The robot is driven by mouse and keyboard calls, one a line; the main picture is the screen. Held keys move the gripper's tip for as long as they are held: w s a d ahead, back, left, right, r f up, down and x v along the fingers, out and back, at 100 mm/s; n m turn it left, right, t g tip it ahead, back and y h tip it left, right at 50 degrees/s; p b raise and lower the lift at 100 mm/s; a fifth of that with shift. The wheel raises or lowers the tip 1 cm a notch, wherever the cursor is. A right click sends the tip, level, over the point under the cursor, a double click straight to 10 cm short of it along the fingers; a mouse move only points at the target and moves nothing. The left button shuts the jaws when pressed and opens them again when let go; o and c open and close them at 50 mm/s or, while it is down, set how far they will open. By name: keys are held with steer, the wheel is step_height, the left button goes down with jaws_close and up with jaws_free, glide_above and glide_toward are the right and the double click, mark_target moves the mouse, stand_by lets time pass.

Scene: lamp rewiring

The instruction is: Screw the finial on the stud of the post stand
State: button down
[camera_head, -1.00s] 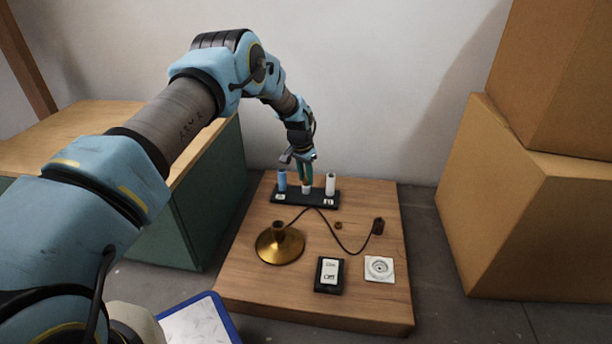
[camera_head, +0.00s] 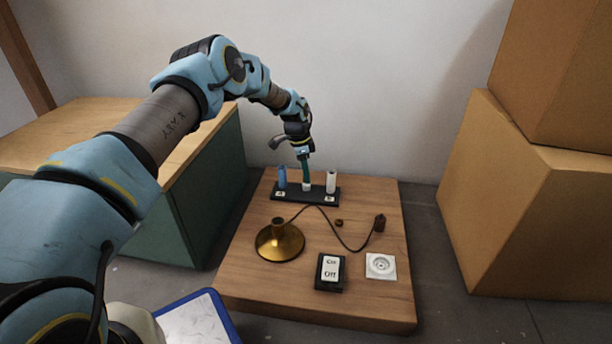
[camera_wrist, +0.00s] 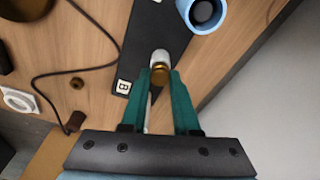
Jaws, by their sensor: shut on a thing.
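The post stand (camera_head: 318,197) is a dark bar at the back of the wooden board, with a blue post (camera_head: 282,178) at left, a taller white post (camera_head: 331,182) at right and a short pale post (camera_head: 306,187) between them. My gripper (camera_head: 306,182) points down at the short middle post. In the wrist view its green fingers (camera_wrist: 161,75) are shut on a small brass piece, apparently the finial (camera_wrist: 161,74), against the pale post top (camera_wrist: 159,56). The stud is hidden, and I cannot tell how far the finial is seated.
The blue post (camera_wrist: 202,14) and white post (camera_wrist: 149,118) stand close to my fingers. Cardboard boxes (camera_head: 530,205) stand right.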

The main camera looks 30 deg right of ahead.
steer(key=shift+w+f+m+b, duration=0.1)
steer(key=shift+f+m+b, duration=0.1)
steer(key=shift+m+b, duration=0.7)
steer(key=m+b, duration=0.1)
steer(key=m, duration=0.3)
steer(key=shift+m+g+y, duration=0.3)
steer(key=shift+g, duration=0.1)
steer(key=shift+r+m+b, duration=0.2)
steer(key=shift+m+b, duration=0.2)
steer(key=shift+m, duration=0.5)
